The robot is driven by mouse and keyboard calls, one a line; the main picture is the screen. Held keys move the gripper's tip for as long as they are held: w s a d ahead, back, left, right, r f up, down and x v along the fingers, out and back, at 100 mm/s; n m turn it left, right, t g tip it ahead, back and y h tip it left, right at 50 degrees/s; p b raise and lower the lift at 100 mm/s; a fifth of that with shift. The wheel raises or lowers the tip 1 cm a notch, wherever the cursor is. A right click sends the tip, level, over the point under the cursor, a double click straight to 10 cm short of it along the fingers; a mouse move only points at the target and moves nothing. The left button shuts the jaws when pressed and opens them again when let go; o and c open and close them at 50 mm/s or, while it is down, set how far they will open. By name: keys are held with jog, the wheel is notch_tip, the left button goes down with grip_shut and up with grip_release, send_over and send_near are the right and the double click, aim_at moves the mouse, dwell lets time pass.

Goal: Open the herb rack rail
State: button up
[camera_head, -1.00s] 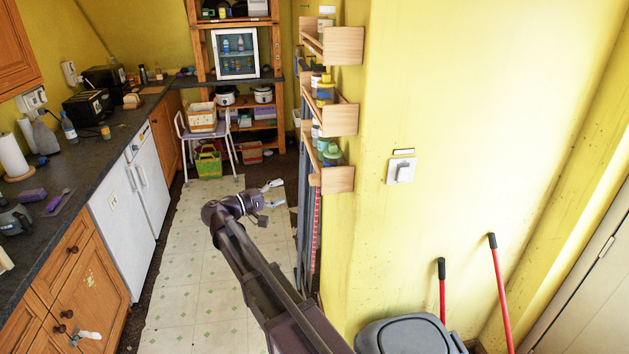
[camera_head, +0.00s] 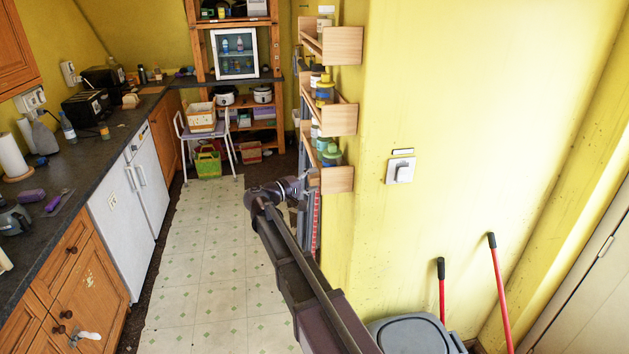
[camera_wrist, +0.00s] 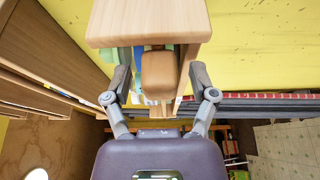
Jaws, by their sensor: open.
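The herb rack is three light-wood shelves stacked on the yellow wall; the lowest shelf (camera_head: 338,179) holds bottles and jars. In the wrist view a pale wooden panel of the rack (camera_wrist: 150,20) fills the top. A rounded wooden bar end (camera_wrist: 158,75), seemingly the rail, juts out below that panel. My gripper (camera_wrist: 158,78) is open, one finger on each side of this bar end, with visible gaps. In the head view my gripper (camera_head: 308,184) is beside the left end of the lowest shelf, its fingers mostly hidden.
The yellow wall with a light switch (camera_head: 401,170) is to the right. A grey bin (camera_head: 410,335) and red-handled tools (camera_head: 501,290) stand at lower right. The tiled floor (camera_head: 205,270) to the left is clear, up to the counter (camera_head: 90,165).

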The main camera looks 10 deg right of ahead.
jog(key=shift+d, duration=0.1)
grip_shut()
jog(key=shift+w, duration=0.15)
